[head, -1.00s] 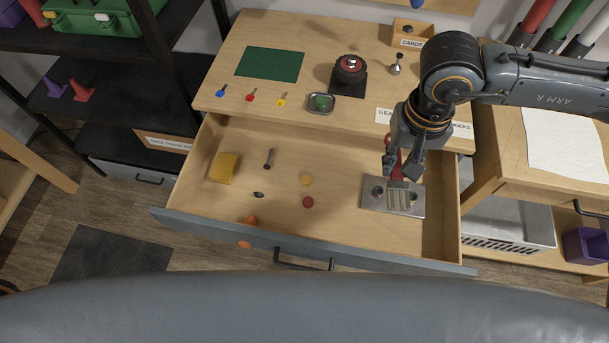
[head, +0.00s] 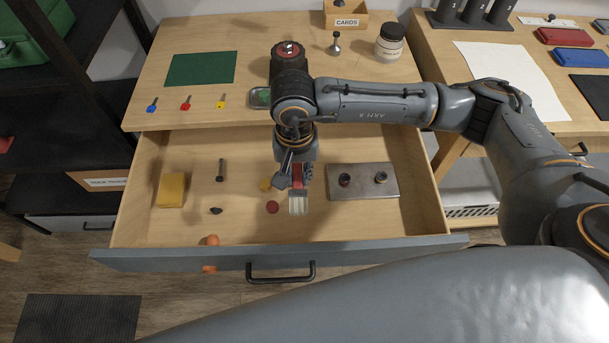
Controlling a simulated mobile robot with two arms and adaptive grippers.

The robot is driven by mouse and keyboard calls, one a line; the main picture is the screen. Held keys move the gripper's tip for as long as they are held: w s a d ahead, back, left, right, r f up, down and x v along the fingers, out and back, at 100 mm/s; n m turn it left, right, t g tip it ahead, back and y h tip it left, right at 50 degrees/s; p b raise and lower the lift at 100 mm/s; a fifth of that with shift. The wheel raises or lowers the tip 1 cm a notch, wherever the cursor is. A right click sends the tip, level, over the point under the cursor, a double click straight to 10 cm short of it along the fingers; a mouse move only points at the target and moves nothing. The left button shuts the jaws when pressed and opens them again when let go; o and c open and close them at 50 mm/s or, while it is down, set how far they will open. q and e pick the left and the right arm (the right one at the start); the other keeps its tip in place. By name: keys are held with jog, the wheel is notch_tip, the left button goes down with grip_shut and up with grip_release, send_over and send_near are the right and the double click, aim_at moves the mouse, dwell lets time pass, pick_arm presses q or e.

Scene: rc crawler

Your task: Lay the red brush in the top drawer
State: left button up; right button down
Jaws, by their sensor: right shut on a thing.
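The red brush (head: 298,200) has a red handle and pale bristles that point down. My right gripper (head: 298,178) is shut on its handle, over the middle of the open top drawer (head: 330,228). I cannot tell whether the bristles touch the drawer floor. The brush is left of a metal plate with two dark knobs (head: 362,182) and just right of a red disc (head: 273,207). My left gripper is not in view.
The drawer also holds a yellow block (head: 172,190), a dark bolt-like piece (head: 221,170), a small dark piece (head: 216,211), a yellow piece (head: 266,184) and an orange piece (head: 212,240). Bare drawer floor shows front right. The wooden top (head: 150,95) overhangs behind.

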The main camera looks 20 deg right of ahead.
jog(key=f, duration=0.1)
jog(key=w+d+f, duration=0.2)
jog(key=f, duration=0.1)
jog(key=shift+d, duration=0.1)
jog(key=f, duration=0.1)
jog(key=f+p, duration=0.1)
jog(key=f, duration=0.1)
jog(key=shift+w+d, duration=0.25)
jog(key=shift+d, duration=0.05)
jog(key=shift+f+p, duration=0.3)
jog(key=shift+f, duration=0.2)
jog(key=shift+f, duration=0.1)
jog(key=c, duration=1.2)
grip_release()
